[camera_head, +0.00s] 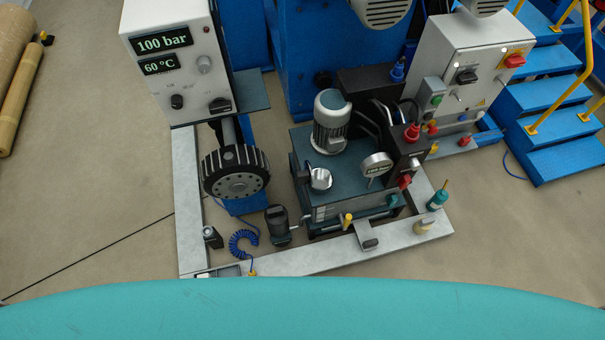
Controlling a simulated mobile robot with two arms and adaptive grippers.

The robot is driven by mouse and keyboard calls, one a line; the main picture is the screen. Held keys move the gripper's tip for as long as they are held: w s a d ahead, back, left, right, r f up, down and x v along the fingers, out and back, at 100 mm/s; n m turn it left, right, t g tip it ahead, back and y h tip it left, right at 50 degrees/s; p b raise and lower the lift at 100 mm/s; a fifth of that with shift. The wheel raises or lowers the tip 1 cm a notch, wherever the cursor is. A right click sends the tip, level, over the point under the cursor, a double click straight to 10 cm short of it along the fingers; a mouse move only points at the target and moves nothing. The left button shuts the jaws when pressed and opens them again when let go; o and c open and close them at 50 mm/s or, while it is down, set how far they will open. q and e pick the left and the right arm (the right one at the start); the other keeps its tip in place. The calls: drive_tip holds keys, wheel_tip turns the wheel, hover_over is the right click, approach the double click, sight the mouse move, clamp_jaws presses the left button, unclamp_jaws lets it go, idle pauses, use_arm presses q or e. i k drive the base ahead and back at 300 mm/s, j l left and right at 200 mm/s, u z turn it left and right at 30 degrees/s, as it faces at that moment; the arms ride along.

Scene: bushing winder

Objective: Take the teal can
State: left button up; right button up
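The teal can (437,200) is small and has a thin yellow spout pointing up. It stands upright at the right corner of the light grey frame (310,261), right of the hydraulic unit. A small cream-coloured pot (423,227) is just in front of it, to its left. Neither of my grippers is in view, so nothing shows touching the can.
The hydraulic unit (335,204) with a motor and a gauge stands inside the frame. A white control box (466,74) is behind the can, and blue steps (555,128) are at the right. Brown floor right of the can is clear.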

sight(440, 198)
drive_tip(key=z, duration=1.4)
drive_tip(key=u, duration=0.25)
drive_tip(key=i+l+u, duration=0.1)
drive_tip(key=u, duration=0.4)
drive_tip(key=l+u, duration=0.5)
drive_tip(key=i+l+u, duration=0.1)
drive_tip(key=u, duration=0.4)
drive_tip(key=l, duration=0.1)
